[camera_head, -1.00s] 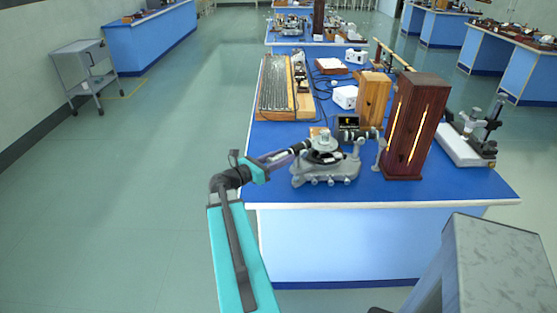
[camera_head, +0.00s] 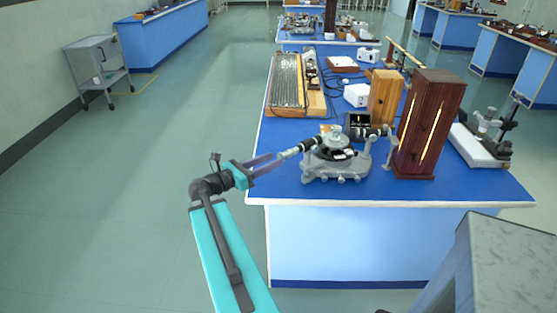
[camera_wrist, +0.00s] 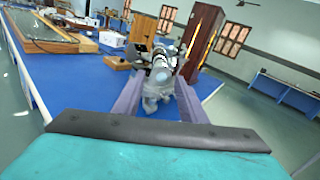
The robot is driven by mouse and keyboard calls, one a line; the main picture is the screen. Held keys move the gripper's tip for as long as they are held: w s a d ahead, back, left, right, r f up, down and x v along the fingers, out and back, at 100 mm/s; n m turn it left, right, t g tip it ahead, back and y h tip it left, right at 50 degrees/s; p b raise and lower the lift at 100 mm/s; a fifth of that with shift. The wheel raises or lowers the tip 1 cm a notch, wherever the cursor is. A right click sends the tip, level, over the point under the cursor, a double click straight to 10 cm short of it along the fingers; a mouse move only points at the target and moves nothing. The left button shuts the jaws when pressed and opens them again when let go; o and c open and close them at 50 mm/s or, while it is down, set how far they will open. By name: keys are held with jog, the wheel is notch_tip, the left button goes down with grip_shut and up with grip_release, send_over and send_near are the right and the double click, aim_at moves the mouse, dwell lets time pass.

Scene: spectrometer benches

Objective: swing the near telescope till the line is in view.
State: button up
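The spectrometer (camera_head: 335,163) stands on the near end of the blue bench, with a grey base and a round table. Its near telescope (camera_head: 304,146) is a dark tube with a lighter eyepiece end, pointing left toward my gripper (camera_head: 280,160). My gripper is open, its purple fingers apart at the eyepiece end. In the wrist view the telescope (camera_wrist: 160,68) shows end-on between the fingers; I cannot tell if either finger touches it. A small black screen (camera_head: 357,120) behind the spectrometer shows a small yellowish mark, too small to read.
A tall dark wooden box (camera_head: 424,120) with glowing slits stands right of the spectrometer. A lighter wooden box (camera_head: 384,97) is behind it. A white-based stand (camera_head: 478,145) is at the bench's right.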

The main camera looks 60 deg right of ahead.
jog(key=shift+b+v, duration=0.35)
jog(key=shift+v, duration=1.8)
jog(key=shift+s, duration=0.1)
